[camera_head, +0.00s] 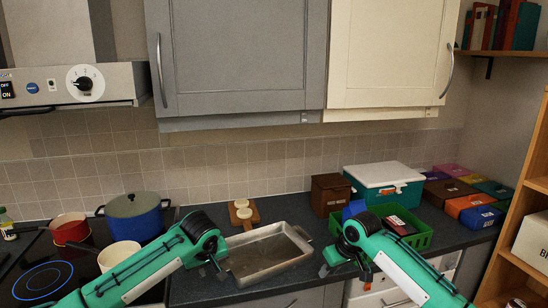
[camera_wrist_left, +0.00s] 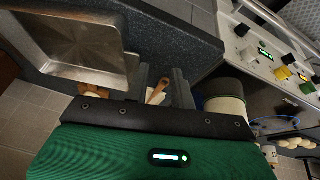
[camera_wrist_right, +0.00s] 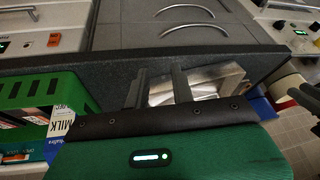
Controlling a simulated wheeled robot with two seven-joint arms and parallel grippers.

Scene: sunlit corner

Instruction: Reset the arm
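My left gripper (camera_head: 220,266) hangs over the counter at the left end of the metal tray (camera_head: 268,252). In the left wrist view, its two fingers (camera_wrist_left: 162,74) stand apart with nothing held between them. My right gripper (camera_head: 326,267) is by the tray's right end, left of the green basket (camera_head: 418,240). In the right wrist view, its fingers (camera_wrist_right: 159,72) are also apart and empty, with part of the tray (camera_wrist_right: 215,78) beyond them. Both arms reach in from the lower corners, bent at the wrist. In the head view, the fingers are small and dark.
A blue pot (camera_head: 135,220), red pot (camera_head: 70,229) and cream pot (camera_head: 118,256) stand on the left. A brown box (camera_head: 328,194), teal cooler (camera_head: 384,183) and several coloured boxes (camera_head: 472,204) fill the right. Cabinets (camera_head: 240,60) hang above.

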